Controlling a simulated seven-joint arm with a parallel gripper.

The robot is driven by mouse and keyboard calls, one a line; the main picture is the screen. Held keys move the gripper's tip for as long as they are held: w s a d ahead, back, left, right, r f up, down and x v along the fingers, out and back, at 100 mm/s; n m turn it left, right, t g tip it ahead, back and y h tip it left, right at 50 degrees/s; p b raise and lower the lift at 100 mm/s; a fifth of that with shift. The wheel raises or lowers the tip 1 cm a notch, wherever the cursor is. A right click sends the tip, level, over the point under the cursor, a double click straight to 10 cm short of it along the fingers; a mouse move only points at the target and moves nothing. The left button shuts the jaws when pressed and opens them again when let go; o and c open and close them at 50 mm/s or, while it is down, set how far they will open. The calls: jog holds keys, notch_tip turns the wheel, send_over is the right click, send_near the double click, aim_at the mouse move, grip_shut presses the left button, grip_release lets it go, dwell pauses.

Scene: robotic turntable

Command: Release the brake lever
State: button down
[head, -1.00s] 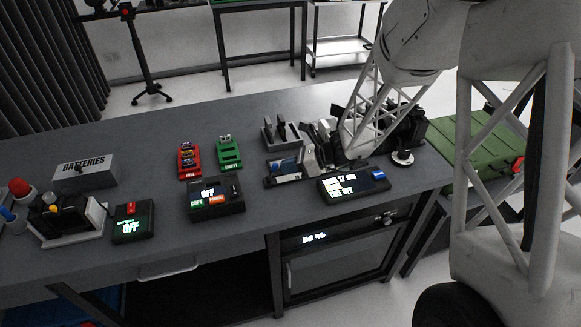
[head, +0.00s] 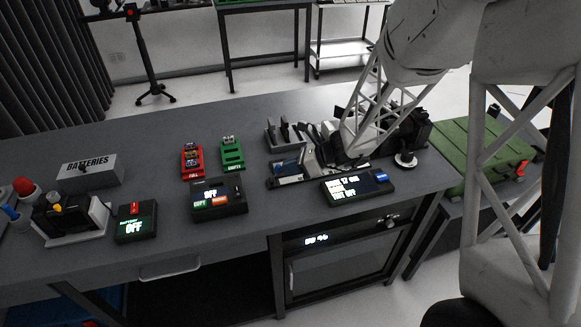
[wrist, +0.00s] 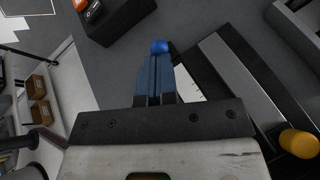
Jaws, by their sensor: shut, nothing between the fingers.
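My gripper (wrist: 155,75) is shut and empty, with its two blue-grey fingers pressed together in the wrist view. A blue round knob (wrist: 160,46) shows right at the fingertips; I cannot tell whether they touch it. A yellow knob (wrist: 299,143) stands at the right of the wrist view, beside a dark device with a pale grey strip (wrist: 240,80). I cannot tell for certain which knob belongs to the brake lever. In the head view my gripper is down at the dark device (head: 290,181) on the bench, and my arm hides part of it.
A display box (head: 357,187) stands at the front of the device. Red (head: 193,160) and green (head: 232,153) battery holders and another display box (head: 217,197) are to the left. A green case (head: 485,155) is at the right.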

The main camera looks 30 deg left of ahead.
aim_at(272, 184)
jog(key=shift+s+a+r+t+h, duration=0.25)
jog(key=shift+r+t+h, duration=0.05)
jog(key=shift+h, duration=0.2)
jog(key=shift+s+a+r+n+t+h, duration=0.4)
jog(key=shift+s+a+r+t+h, duration=0.1)
jog(key=shift+t+h, duration=0.25)
jog(key=shift+s+a+r+n+t+h, duration=0.15)
jog(key=shift+s+a+t+h, duration=0.2)
jog(key=shift+t+h, duration=0.25)
jog(key=shift+s+a+r+n+t+h, duration=0.15)
jog(key=shift+s+a+t+h, duration=0.25)
jog(key=shift+h, duration=0.25)
jog(key=shift+s+a, duration=0.45)
jog(key=shift+r, duration=0.15)
jog(key=shift+r, duration=0.65)
jog(key=shift+d, duration=0.1)
